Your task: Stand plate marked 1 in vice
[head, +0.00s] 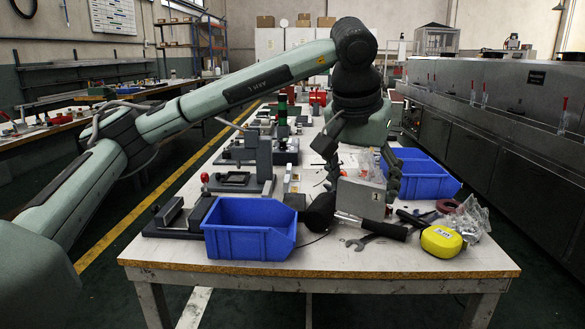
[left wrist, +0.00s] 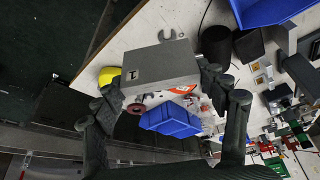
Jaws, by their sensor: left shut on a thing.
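The grey plate marked 1 (head: 360,197) is held between the dark fingers of my left gripper (head: 368,172), above the right part of the bench. My right gripper is not in view.
The front blue bin (head: 250,230) stands between vice and plate. A black cylinder (head: 320,211), a spanner (head: 360,242), a yellow tape measure (head: 441,241) and a second blue bin (head: 418,174) are near the plate. A lever press (head: 263,160) stands behind the vice.

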